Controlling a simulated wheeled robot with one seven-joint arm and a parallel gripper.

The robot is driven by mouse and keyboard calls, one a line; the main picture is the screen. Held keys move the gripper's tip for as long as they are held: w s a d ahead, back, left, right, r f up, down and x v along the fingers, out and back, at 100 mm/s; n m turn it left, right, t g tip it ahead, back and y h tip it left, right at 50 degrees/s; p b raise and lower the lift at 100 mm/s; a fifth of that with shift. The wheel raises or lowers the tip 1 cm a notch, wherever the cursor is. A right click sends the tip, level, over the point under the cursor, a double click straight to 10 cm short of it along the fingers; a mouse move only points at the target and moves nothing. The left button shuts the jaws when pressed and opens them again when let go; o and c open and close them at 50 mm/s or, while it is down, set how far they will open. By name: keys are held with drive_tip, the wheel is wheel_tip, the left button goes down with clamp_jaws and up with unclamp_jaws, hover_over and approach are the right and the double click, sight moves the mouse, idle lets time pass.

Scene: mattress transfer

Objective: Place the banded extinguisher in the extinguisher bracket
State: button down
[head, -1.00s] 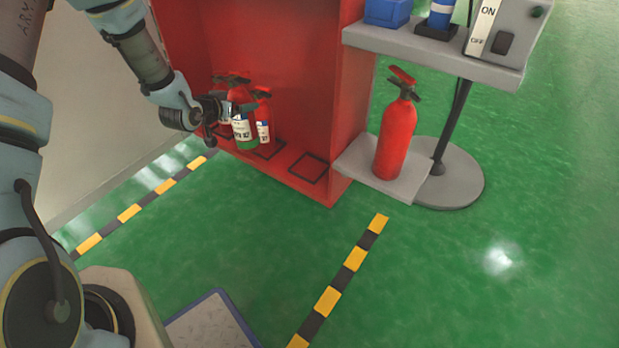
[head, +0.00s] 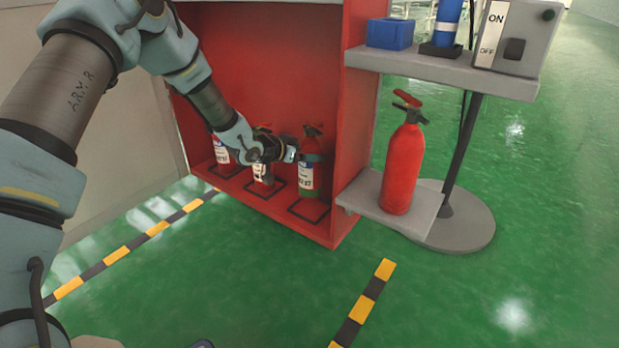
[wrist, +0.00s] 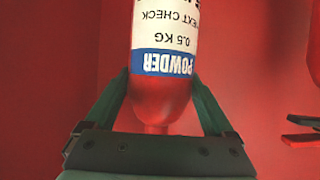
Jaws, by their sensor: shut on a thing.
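The banded extinguisher (head: 308,178) is red, with a white label, a blue stripe and a green band at its base. It stands upright at the right of the red cabinet. My gripper (head: 291,153) reaches it from the left and is shut on it near the shoulder. The wrist view shows the gripper fingers (wrist: 163,95) on both sides of the extinguisher's blue-striped body (wrist: 165,62); its base is out of that view. A black square bracket outline (head: 309,215) lies on the cabinet floor under the extinguisher. I cannot tell whether the base touches the floor.
Two labelled extinguishers stand in the cabinet to the left, one left (head: 222,152) and one middle (head: 262,178), close to my wrist. The cabinet's right wall (head: 350,150) is near. A plain red extinguisher (head: 402,165) stands on a grey shelf (head: 365,190) outside.

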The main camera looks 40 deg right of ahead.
sight(309, 168)
drive_tip(key=shift+f+b, duration=0.75)
drive_tip(key=shift+f, duration=1.85)
unclamp_jaws()
drive_tip(key=shift+f, duration=0.15)
